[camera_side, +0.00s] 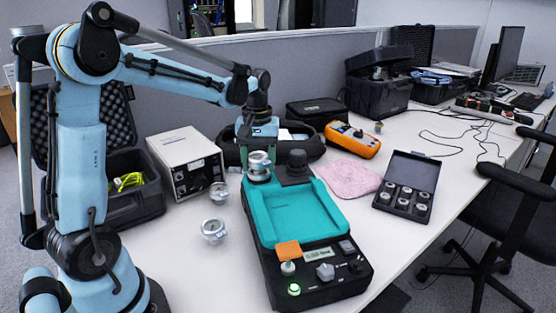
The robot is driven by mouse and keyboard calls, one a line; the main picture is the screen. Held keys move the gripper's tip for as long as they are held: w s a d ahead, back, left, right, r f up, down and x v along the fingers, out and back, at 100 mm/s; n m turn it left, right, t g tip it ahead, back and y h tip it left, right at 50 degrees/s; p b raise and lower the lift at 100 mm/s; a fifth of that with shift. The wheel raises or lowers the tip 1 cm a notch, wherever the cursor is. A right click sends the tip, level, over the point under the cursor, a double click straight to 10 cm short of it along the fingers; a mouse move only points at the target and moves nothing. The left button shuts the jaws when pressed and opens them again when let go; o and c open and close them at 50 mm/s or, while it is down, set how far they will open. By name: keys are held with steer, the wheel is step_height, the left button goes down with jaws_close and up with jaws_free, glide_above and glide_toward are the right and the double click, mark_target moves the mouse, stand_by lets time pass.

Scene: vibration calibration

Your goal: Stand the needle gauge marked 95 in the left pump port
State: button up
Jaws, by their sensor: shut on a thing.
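The pump (309,258) is a black and teal unit with a teal tray, standing mid-table. My gripper (259,150) points down over the pump's back left corner, shut on a silver round gauge (259,168). The gauge is at the left port, whose opening is hidden under it. I cannot tell whether it is seated in the port or just above it. Its marking is too small to read. Two similar silver gauges, one upper (218,192) and one lower (213,231), are on the table left of the pump. A black cap or knob (296,166) stands at the pump's back right.
A white instrument box (186,158) and an open black case (133,201) stand at left. An orange meter (353,139), pink cloth (349,175) and open case of small round parts (394,208) lie to the right. White table is clear at front left.

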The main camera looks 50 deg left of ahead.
steer(key=shift+d+f, duration=0.1)
steer(key=shift+f, duration=0.3)
steer(key=o, duration=1)
steer(key=shift+o, duration=1.1)
step_height(320, 180, up, 13)
steer(key=s+d+f+m+t, duration=0.2)
steer(key=s+d+f+m, duration=0.1)
steer(key=d, duration=0.1)
steer(key=s+d+f+m+t, duration=0.2)
steer(key=s+d+f+m, duration=0.1)
steer(key=d, duration=0.2)
steer(key=s+d+f+m+t, duration=0.3)
steer(key=d+m, duration=0.1)
steer(key=shift+s+d+f, duration=0.15)
steer(key=shift+s+f, duration=0.1)
steer(key=shift+f, duration=0.15)
